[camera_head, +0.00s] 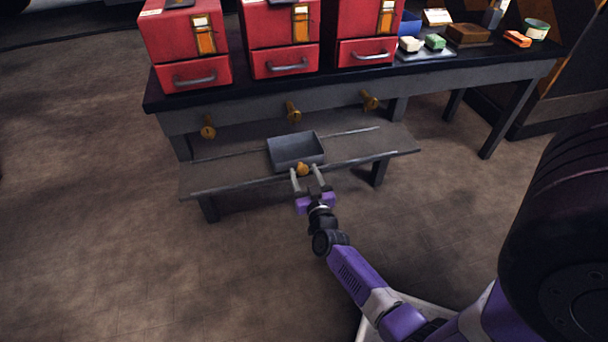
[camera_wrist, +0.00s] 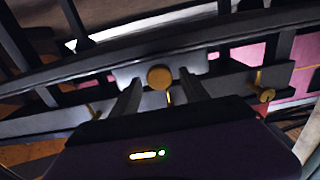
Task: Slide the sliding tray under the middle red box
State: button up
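The sliding tray (camera_head: 295,146) is a grey open tray on the low bench, in front of the table and roughly below the middle red box (camera_head: 282,26). A round brass knob (camera_head: 303,169) is on its front. My gripper (camera_head: 306,176) is open at the tray's front, its two fingers pointing at the tray, one on each side of the knob. In the wrist view the knob (camera_wrist: 159,77) sits between the spread fingertips, with clear gaps on both sides. The tray's inside looks empty.
The low bench (camera_head: 225,170) has a long slot to either side of the tray. Brass knobs (camera_head: 208,130) line the table's front edge. Red boxes (camera_head: 190,35) with drawers stand on the table, small goods (camera_head: 468,33) at its right. The floor in front is clear.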

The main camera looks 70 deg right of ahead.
jog(key=p+v, duration=0.3)
jog(key=v, duration=0.4)
jog(key=shift+s+a, duration=0.25)
jog(key=shift+a, duration=0.1)
dwell(0.5)
